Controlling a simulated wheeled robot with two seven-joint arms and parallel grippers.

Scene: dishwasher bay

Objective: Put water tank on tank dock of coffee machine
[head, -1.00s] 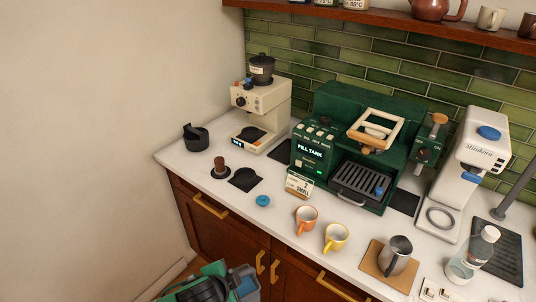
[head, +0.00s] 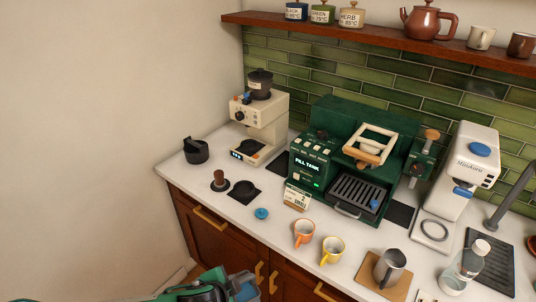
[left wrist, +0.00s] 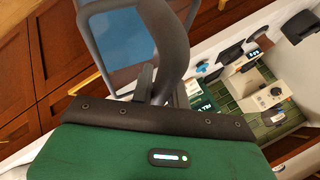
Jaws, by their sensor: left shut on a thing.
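The water tank (head: 246,288) is a translucent blue container at the bottom edge of the head view, mostly cut off. In the left wrist view its blue wall (left wrist: 125,48) and dark grey handle (left wrist: 172,35) show. My left gripper (left wrist: 160,90) is shut on the tank at this handle, in front of the counter's cabinets. The green coffee machine (head: 338,130) stands on the counter beyond, with "FILL TANK" on its display. I cannot make out which part is the tank dock. My right gripper is not in view.
A wooden shelf (head: 380,40) runs above.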

